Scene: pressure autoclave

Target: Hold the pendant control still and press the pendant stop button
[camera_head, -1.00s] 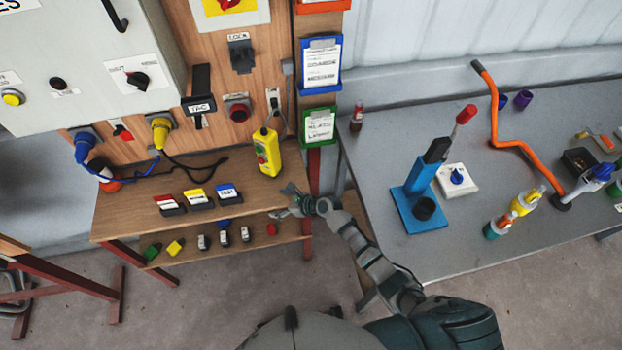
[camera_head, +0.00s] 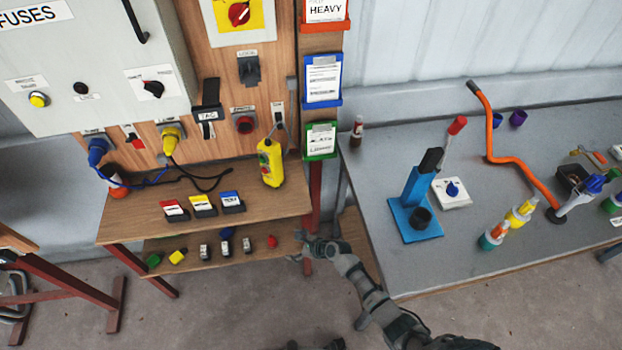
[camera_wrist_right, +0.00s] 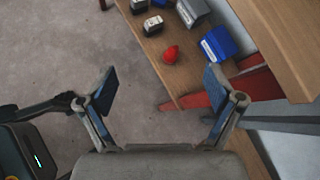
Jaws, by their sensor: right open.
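The yellow pendant control (camera_head: 270,163) hangs upright by its cable in front of the wooden panel, at the right end of the upper shelf. Small coloured buttons show on its front; which is the stop button is too small to tell. My right gripper (camera_head: 299,243) is below and right of the pendant, apart from it, near the lower shelf's right end. In the right wrist view my right gripper (camera_wrist_right: 160,82) has its fingers wide apart with nothing between them. The pendant is not in the wrist view. My left gripper is not in view.
The upper shelf (camera_head: 150,229) bears red, yellow and blue labelled blocks. The lower shelf (camera_head: 215,258) holds several small items, including a red one (camera_wrist_right: 171,54). A grey table (camera_head: 370,180) with tools stands to the right. A red post (camera_head: 315,185) rises beside the shelves.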

